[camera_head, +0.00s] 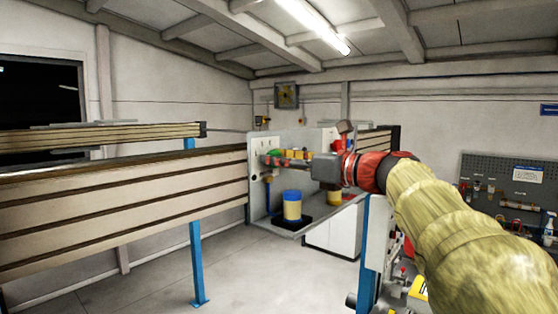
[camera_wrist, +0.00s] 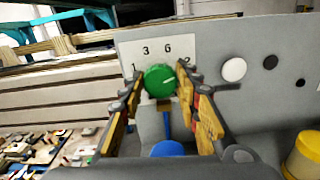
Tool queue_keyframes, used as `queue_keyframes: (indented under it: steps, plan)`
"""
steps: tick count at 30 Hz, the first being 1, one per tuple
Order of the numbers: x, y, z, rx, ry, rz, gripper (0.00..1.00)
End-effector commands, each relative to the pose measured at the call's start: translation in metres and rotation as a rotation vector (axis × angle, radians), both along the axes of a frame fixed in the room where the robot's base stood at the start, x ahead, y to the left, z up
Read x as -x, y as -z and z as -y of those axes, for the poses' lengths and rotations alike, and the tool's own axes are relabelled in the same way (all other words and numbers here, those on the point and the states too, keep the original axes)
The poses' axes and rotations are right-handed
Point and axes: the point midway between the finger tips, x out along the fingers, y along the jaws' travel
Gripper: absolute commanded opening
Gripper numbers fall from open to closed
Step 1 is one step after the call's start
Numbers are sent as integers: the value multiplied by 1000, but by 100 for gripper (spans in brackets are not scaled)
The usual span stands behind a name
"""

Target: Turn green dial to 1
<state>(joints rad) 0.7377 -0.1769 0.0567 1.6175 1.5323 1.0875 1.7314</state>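The green dial (camera_wrist: 160,80) is on a grey upright panel, over a white label (camera_wrist: 185,46) with black numbers. The 1 is at the label's left, 3 and 6 are above the dial, and another number is at the right, partly hidden. The dial's light mark points right and slightly up, away from the 1. My gripper (camera_wrist: 160,82) has one finger on each side of the dial. A narrow gap shows at the left finger; contact at the right finger is unclear. In the head view, my gripper (camera_head: 287,154) reaches left to the panel, its fingers small.
A blue-topped part (camera_wrist: 168,149) is below the dial. Slatted beams (camera_head: 120,190) run left.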

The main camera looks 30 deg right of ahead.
Motion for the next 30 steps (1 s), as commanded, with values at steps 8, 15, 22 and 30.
queue_keyframes:
  steps: [8, 15, 22, 30]
  plan:
    - [0, 0, 0, 0, 0, 0, 15]
    - [0, 0, 0, 1, 0, 0, 6]
    - [0, 1, 0, 37, 0, 15, 6]
    - [0, 3, 0, 190, 0, 70, 6]
